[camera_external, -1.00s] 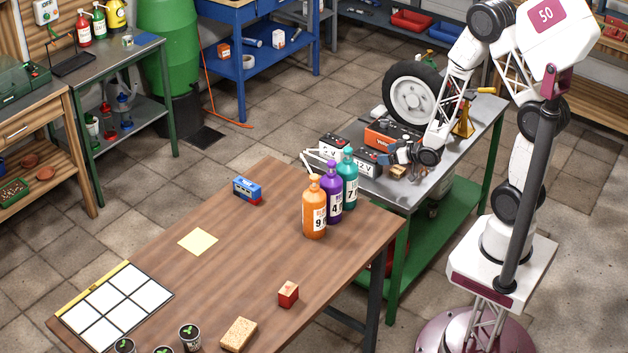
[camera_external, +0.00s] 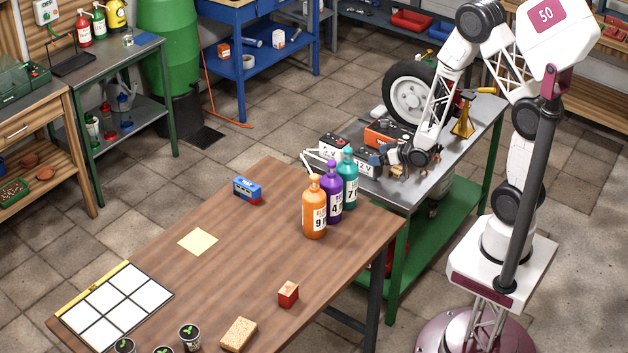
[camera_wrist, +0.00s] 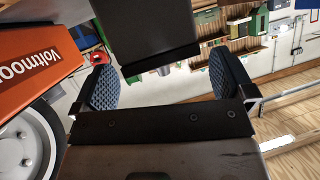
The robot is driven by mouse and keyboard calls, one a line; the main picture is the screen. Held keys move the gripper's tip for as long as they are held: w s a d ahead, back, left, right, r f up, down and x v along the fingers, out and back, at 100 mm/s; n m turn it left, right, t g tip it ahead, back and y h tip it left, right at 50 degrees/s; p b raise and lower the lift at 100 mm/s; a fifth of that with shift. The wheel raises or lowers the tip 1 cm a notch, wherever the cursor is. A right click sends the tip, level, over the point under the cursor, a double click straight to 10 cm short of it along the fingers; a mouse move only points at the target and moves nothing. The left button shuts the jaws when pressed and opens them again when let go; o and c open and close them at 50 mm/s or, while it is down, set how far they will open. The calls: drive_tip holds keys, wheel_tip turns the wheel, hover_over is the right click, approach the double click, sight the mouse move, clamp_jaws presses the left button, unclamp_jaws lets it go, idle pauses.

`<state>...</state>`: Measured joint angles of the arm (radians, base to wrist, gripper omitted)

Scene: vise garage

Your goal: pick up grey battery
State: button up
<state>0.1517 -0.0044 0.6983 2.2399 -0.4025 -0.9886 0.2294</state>
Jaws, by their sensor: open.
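Two dark grey batteries with white labels sit at the near left of the metal-topped bench in the external view: one at the left (camera_external: 327,148) and one marked "12 V" (camera_external: 363,164). I cannot tell which one the task means. My gripper (camera_external: 388,160) is low over the bench, beside the right end of the 12 V battery. In the wrist view, my gripper (camera_wrist: 163,85) is open, its two ridged pads wide apart. A plain dark grey block (camera_wrist: 150,35) shows between them from the top; it looks like a battery but is not clearly identifiable.
Several bottles (camera_external: 333,195) stand on the nearer wooden table (camera_external: 240,270).

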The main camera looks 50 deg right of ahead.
drive_tip(key=shift+x, duration=0.95)
drive_tip(key=shift+c, duration=0.5)
clamp_jaws()
drive_tip(key=shift+r, duration=0.2)
wheel_tip(320, 180, up, 18)
idle(0.8)
drive_tip(key=shift+f, duration=0.1)
idle(0.5)
